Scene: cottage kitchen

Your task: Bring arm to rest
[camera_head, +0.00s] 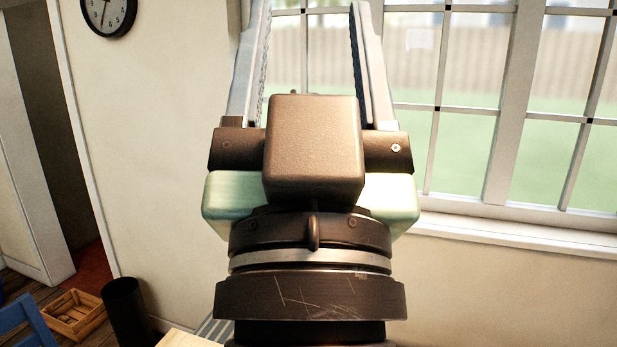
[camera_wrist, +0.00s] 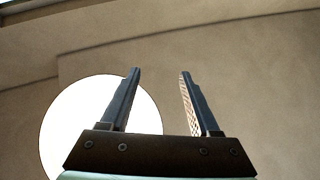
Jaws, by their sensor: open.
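My gripper (camera_head: 310,50) is raised in front of the head camera, with its two fingers pointing up and spread wide apart. Nothing is held between them. In the wrist view my gripper (camera_wrist: 160,85) also shows open and empty. A plain beige surface with a round white shape (camera_wrist: 75,120) lies beyond the fingers there; I cannot tell for sure what the white shape is.
A window (camera_head: 470,120) with a white sill (camera_head: 520,233) is behind and to the right. A wall clock (camera_head: 107,12) hangs at the upper left. A wooden crate (camera_head: 75,316), a dark bin (camera_head: 127,312) and a blue chair (camera_head: 25,325) stand at the lower left.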

